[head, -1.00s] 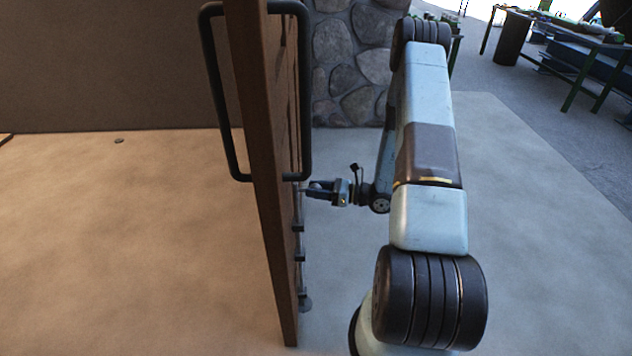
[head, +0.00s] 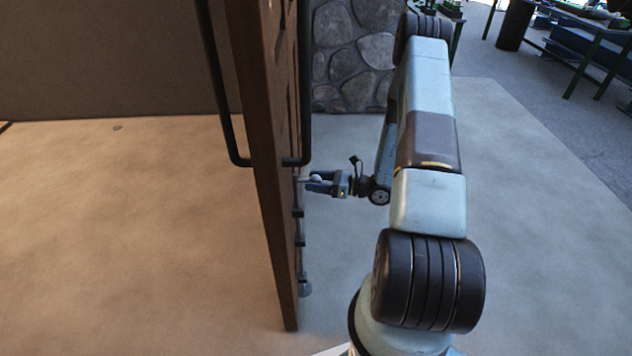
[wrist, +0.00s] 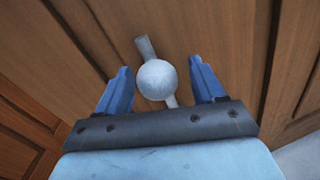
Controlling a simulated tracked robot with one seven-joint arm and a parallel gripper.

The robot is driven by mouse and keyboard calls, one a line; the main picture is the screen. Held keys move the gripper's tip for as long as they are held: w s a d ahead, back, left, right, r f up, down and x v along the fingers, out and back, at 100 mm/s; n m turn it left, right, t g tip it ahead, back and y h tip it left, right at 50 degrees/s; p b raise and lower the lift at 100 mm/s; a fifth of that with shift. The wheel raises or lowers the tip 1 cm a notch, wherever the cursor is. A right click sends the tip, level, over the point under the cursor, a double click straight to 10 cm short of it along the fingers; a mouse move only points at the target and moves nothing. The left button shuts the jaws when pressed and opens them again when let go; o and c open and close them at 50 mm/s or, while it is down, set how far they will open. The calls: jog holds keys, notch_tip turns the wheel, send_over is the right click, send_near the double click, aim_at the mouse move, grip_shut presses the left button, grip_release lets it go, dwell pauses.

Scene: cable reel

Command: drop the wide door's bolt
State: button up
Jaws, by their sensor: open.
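The wide door (head: 268,190) is wooden and stands edge-on to me in the head view, with a long dark handle (head: 306,110). Its bolt is a grey rod with a round knob (wrist: 156,80), seen close in the wrist view; the rod runs up behind the knob along the door face. In the head view the bolt's rod and brackets (head: 300,241) run down the door's right face. My gripper (head: 308,182) is at the door's right side, level with the bolt's upper end. In the wrist view its blue fingers (wrist: 162,90) are open, one on each side of the knob, with gaps beside it.
A stone wall (head: 350,55) stands behind the door. Pale floor (head: 530,220) is clear to the right, and more open floor (head: 120,220) lies left of the door. Workbenches (head: 590,50) stand far back right.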

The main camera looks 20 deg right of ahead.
jog(key=v, duration=1.3)
jog(key=shift+s+d, duration=0.2)
jog(key=shift+d, duration=0.1)
jog(key=shift+s, duration=0.1)
